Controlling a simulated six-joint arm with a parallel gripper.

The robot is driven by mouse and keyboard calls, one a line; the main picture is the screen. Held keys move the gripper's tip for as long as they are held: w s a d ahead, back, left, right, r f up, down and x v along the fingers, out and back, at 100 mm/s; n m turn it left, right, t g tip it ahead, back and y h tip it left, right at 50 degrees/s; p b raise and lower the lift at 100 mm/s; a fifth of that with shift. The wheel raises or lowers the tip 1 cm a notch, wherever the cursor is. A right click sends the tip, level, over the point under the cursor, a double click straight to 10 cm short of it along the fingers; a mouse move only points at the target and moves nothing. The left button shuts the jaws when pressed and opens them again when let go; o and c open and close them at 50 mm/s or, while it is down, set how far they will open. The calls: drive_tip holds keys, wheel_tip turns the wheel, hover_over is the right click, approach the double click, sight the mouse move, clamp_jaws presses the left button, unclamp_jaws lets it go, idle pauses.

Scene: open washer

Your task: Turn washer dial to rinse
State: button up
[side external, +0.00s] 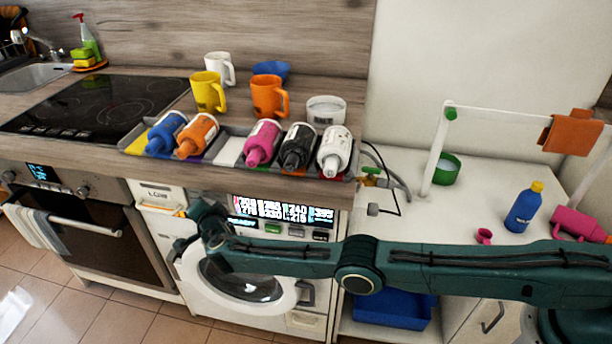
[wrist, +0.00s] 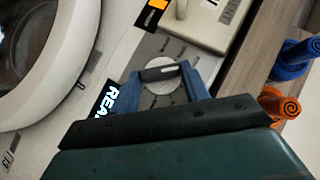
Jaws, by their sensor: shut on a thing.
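The white washer (side external: 187,283) stands under the counter, with its round door (side external: 295,294) at the front and a lit display (side external: 285,211) on its panel. In the wrist view, the round pale dial (wrist: 158,87) sits on the grey panel, with small labels around it too blurred to read. My gripper (wrist: 161,72) is shut on the dial's raised grip, one blue finger at each side. In the side view, my gripper (side external: 190,238) is at the washer's upper left, and my arm hides the dial and part of the door.
The counter edge overhangs the panel just above my gripper. A tray (side external: 228,152) with several bottles stands on it, near mugs (side external: 209,92). A detergent drawer (side external: 158,194) is at the panel's left. An oven (side external: 85,245) with a towel is further left. A blue bin (side external: 392,309) sits at right.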

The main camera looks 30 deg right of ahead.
drive_tip(key=shift+d+r, duration=0.1)
idle(0.5)
drive_tip(key=o, duration=1)
drive_tip(key=shift+m+t, duration=0.3)
drive_tip(key=shift+t, duration=0.1)
drive_tip(key=shift+s+f+m+t+y, duration=0.1)
drive_tip(key=shift+f+m+t+y, duration=0.25)
drive_tip(key=shift+m+t, duration=0.55)
drive_tip(key=shift+s+f+m+t+y, duration=0.1)
drive_tip(key=shift+f+m+t+y, duration=0.25)
drive_tip(key=shift+m+t, duration=0.5)
drive_tip(key=shift+r+t, duration=0.1)
drive_tip(key=shift+t, duration=0.35)
drive_tip(key=shift+s, duration=0.5)
